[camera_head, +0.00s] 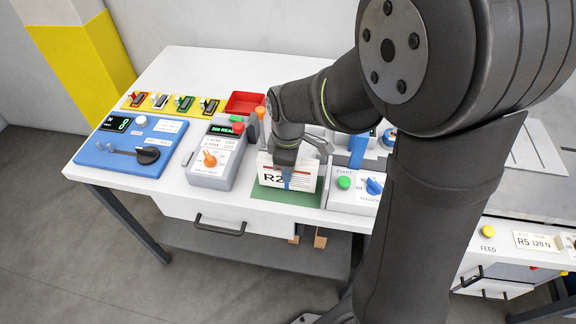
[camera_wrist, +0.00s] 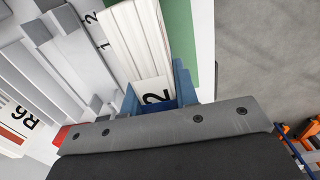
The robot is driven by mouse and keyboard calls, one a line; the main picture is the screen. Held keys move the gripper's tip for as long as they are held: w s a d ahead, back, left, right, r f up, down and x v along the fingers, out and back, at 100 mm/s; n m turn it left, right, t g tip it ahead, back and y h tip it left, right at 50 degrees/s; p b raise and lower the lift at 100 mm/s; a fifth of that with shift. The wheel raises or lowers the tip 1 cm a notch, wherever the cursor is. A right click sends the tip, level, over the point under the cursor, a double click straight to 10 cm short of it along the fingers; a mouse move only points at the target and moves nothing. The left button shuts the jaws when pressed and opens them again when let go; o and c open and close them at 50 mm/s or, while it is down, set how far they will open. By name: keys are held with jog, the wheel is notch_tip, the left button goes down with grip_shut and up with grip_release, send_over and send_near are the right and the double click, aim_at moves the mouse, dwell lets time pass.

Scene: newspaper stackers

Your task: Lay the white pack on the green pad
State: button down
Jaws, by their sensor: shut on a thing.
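The white pack (camera_head: 272,169) stands upright on edge, its face marked "R2" and red lines turned to the head camera. My gripper (camera_head: 287,178) reaches down from above and is shut on the pack, with a blue finger across its front. In the wrist view the blue fingers (camera_wrist: 160,97) clasp the pack (camera_wrist: 135,32) from both sides. The green pad (camera_head: 288,197) lies under and in front of the pack on the table. It also shows beside the pack in the wrist view (camera_wrist: 179,40). Whether the pack touches the pad cannot be told.
A grey control box (camera_head: 215,157) with an orange knob stands left of the pad, and a blue panel (camera_head: 125,150) farther left. A white box with a green button (camera_head: 343,183) stands close on the right. A red tray (camera_head: 244,102) lies behind. The table's front edge is near.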

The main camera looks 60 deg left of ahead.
jog(key=shift+f, duration=0.6)
jog(key=c, duration=1)
grip_release()
jog(key=shift+c, duration=0.2)
notch_tip(320, 180, up, 18)
jog(key=shift+f, duration=0.25)
notch_tip(320, 180, down, 18)
jog(key=shift+r, duration=0.45)
